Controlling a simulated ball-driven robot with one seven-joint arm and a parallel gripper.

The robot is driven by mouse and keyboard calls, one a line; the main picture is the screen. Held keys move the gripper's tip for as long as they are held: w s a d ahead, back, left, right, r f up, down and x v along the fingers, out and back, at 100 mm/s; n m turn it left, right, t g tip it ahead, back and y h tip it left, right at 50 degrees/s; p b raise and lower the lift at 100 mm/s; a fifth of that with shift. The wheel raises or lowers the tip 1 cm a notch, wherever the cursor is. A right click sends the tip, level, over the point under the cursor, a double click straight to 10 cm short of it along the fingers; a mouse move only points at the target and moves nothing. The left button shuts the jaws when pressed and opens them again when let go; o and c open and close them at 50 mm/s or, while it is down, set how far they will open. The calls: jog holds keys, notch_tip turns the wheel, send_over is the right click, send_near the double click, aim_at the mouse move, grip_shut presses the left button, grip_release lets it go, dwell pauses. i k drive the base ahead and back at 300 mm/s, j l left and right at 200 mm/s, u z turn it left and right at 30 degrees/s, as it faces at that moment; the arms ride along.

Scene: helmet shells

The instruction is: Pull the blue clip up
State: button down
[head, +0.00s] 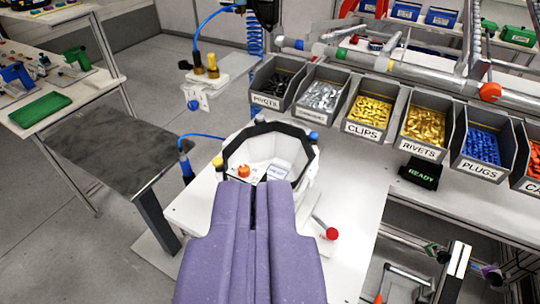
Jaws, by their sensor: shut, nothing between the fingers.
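A white helmet shell (306,172) with a black inner rim sits open side up on the white table. A small blue clip (313,136) shows at the right of its rim. My gripper (254,186) has two thick purple fingers, shut and empty. In the picture the fingertips lie over the near part of the shell, below and left of the blue clip and apart from it. The fingers hide the shell's near side. Whether they touch the shell, I cannot tell.
An orange knob (243,170) and a white label (278,172) show inside the shell. A red-ended lever (331,233) stands right of my fingers. Labelled part bins (369,114) line the back right.

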aim_at(313, 136)
jog(key=i+l+u, duration=0.2)
jog(key=i+l, duration=0.85)
